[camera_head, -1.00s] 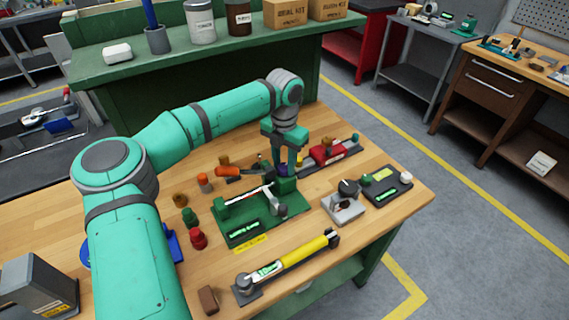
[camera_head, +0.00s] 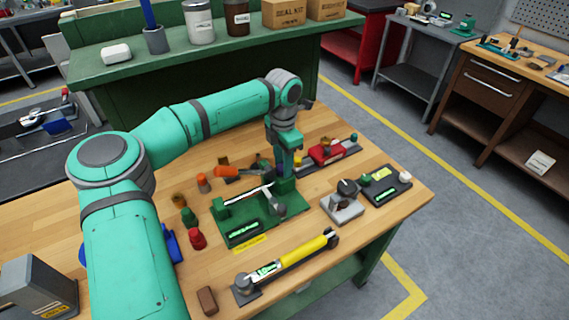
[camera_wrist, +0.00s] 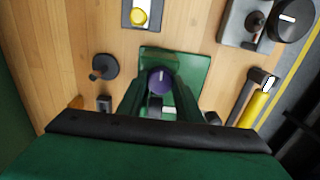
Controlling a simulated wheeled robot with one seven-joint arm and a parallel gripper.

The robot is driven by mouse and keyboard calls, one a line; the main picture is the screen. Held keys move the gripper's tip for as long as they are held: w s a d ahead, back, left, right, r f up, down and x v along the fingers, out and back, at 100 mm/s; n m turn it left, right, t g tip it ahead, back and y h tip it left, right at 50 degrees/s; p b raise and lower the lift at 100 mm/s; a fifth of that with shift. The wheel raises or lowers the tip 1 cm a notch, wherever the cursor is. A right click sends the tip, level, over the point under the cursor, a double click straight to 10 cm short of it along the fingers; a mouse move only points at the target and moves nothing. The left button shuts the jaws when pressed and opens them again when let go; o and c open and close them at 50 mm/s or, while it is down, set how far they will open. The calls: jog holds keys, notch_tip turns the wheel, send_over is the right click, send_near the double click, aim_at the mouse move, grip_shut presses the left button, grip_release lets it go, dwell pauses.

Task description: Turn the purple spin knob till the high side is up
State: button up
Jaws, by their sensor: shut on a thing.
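My gripper (camera_wrist: 161,90) is shut on the knob, one finger on each side. In the head view my gripper (camera_head: 286,176) points down at the back right of the green fixture (camera_head: 235,225). The knob is hidden there by the fingers. I cannot tell which side of the knob is the high one.
A grey block with a black knob (camera_head: 345,202) and a dark panel (camera_head: 390,188) stand to the right. A red device (camera_head: 328,152) is behind. A yellow-handled tool (camera_head: 305,252) lies in front. Red (camera_head: 197,238) and green (camera_head: 188,216) pieces are to the left.

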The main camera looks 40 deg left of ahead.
aim_at(282, 167)
jog(key=shift+a, duration=0.1)
jog(key=o, duration=1)
jog(key=shift+s, duration=0.1)
jog(key=shift+o, duration=0.2)
jog(key=shift+r, duration=0.1)
jog(key=shift+r, duration=0.4)
notch_tip(282, 167, up, 10)
jog(key=shift+f, duration=0.15)
